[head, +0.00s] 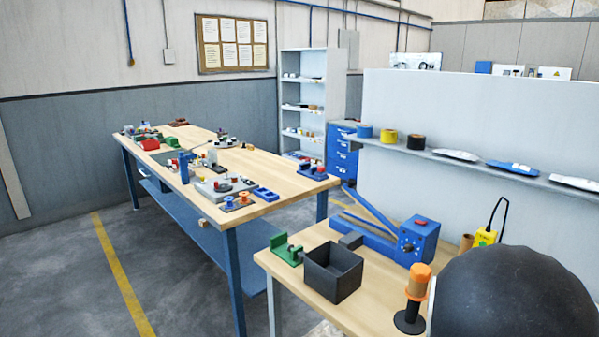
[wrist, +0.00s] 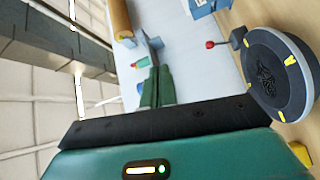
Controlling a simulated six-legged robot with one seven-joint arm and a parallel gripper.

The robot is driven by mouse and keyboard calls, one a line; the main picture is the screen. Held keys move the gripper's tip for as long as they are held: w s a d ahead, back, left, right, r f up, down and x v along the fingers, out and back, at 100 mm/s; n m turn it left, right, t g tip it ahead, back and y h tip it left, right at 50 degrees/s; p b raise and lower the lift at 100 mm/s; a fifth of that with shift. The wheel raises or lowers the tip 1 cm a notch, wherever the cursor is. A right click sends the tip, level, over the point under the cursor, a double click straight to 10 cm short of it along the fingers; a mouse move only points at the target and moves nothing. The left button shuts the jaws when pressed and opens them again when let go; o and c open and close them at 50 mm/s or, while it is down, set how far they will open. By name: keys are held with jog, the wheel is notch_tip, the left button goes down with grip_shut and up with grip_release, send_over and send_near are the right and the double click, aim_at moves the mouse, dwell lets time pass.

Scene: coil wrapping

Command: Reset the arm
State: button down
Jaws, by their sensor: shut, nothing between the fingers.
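My gripper (wrist: 156,72) shows in the wrist view as two green fingers side by side, shut and empty. Its teal housing with a black edge fills the bottom of that view. The fingers point toward a pale wall area, and I see nothing touching them. The gripper does not show in the head view. A large dark dome covers the lower right of the head view and hides part of the near bench (head: 300,277).
The near bench holds a black bin (head: 332,272), a green fixture (head: 286,249), a blue machine (head: 418,240) and an orange-topped spindle (head: 416,290). A dark disc (wrist: 272,75) is close in the wrist view. A long bench (head: 275,205) stands left; floor beside it is clear.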

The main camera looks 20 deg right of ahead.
jog(key=w+a+f+n+t+y, duration=0.2)
jog(key=a+t+y, duration=0.3)
jog(key=a, duration=1)
jog(key=w+a+f+n+t+y, duration=0.1)
jog(key=w+a+f+t+y, duration=0.15)
jog(key=a+y, duration=0.8)
jog(key=a+r+n+t, duration=0.2)
jog(key=a, duration=0.7)
jog(key=a+r+n+t+y, duration=0.1)
jog(key=a+r+t, duration=0.1)
jog(key=a, duration=0.7)
jog(key=shift+w+a+r+n+t, duration=0.25)
jog(key=shift+r+n+t, duration=0.1)
jog(key=shift+n+t, duration=0.1)
jog(key=shift+d+y, duration=0.15)
jog(key=shift+y, duration=0.1)
